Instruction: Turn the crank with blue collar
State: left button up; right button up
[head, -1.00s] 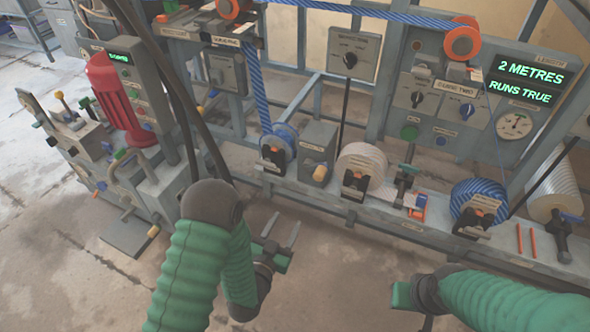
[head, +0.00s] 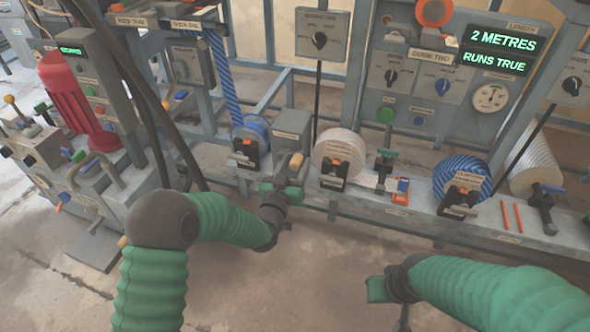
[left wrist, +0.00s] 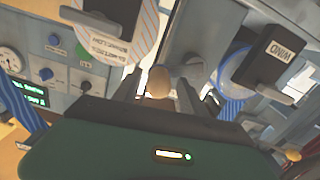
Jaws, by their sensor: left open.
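A tan crank knob (head: 296,163) stands out from the front of a grey box (head: 291,135) between two reels. My left gripper (head: 288,186) is open in front of that box. In the left wrist view the rounded tan knob (left wrist: 159,82) sits between the two spread fingers of the left gripper (left wrist: 158,88); I cannot tell whether they touch it. I cannot make out a blue collar on this knob; the gripper hides its base. My right gripper (head: 378,291) is low at the front, apart from the bench; its fingers cannot be made out.
A blue rope reel (head: 251,140) is left of the box and a white reel (head: 338,150) is right of it. A blue-striped reel (head: 461,178) and a blue-handled clamp (head: 546,205) are farther right. A red motor (head: 82,93) stands left. Dark hoses hang near my left arm.

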pick_arm(q)
jog(key=shift+w+d, duration=0.15)
jog(key=shift+w, duration=0.05)
grip_shut()
dwell(1.3)
